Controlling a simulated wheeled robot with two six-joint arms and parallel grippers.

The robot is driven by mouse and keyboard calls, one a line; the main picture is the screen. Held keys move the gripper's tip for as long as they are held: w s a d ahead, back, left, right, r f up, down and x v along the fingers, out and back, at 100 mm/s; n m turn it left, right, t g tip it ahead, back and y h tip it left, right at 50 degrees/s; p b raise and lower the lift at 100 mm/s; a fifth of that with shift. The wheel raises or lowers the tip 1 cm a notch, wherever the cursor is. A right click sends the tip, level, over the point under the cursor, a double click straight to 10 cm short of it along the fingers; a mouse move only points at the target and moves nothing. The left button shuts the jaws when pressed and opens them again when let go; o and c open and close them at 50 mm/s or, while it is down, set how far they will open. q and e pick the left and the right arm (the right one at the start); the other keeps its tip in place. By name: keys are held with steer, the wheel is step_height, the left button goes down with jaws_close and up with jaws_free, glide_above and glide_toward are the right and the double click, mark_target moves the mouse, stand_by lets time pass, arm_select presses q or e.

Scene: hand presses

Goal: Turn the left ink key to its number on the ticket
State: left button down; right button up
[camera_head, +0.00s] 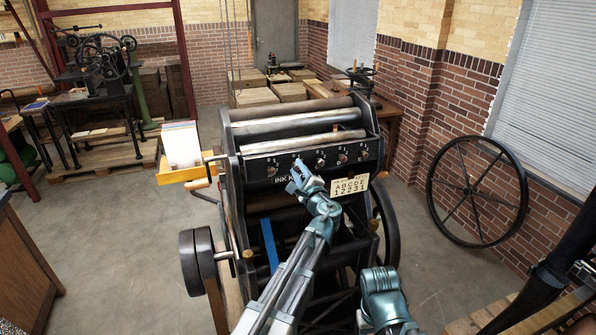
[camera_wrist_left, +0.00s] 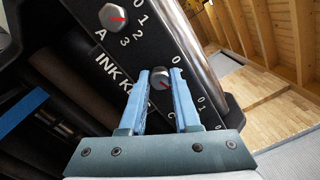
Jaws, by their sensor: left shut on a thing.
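The press's black panel (camera_head: 262,161) has a row of ink keys with number scales. The leftmost key, lettered A, shows in the head view (camera_head: 271,171) and, with a red pointer, in the left wrist view (camera_wrist_left: 116,17). My left gripper (camera_head: 296,166) is at the second key from the left. In the left wrist view its blue fingers (camera_wrist_left: 159,82) stand on either side of that key (camera_wrist_left: 159,76), shut on it; its red mark shows. The fingers hide part of its scale and letter. The ticket (camera_head: 350,186) reads ABCDE over 12231. My right gripper is not seen.
Rollers (camera_head: 290,122) lie above the panel. A paper stack (camera_head: 182,145) on a yellow tray stands left of the press. A large spoked wheel (camera_head: 432,190) leans at the brick wall on the right.

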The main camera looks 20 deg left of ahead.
arm_select(q)
steer(key=shift+m, duration=0.6)
steer(key=shift+s, duration=0.1)
steer(key=c, duration=0.6)
jaws_free()
steer(key=shift+c, duration=0.2)
steer(key=v, duration=1.3)
steer(key=shift+s+d+b, duration=0.3)
steer(key=shift+b, duration=0.05)
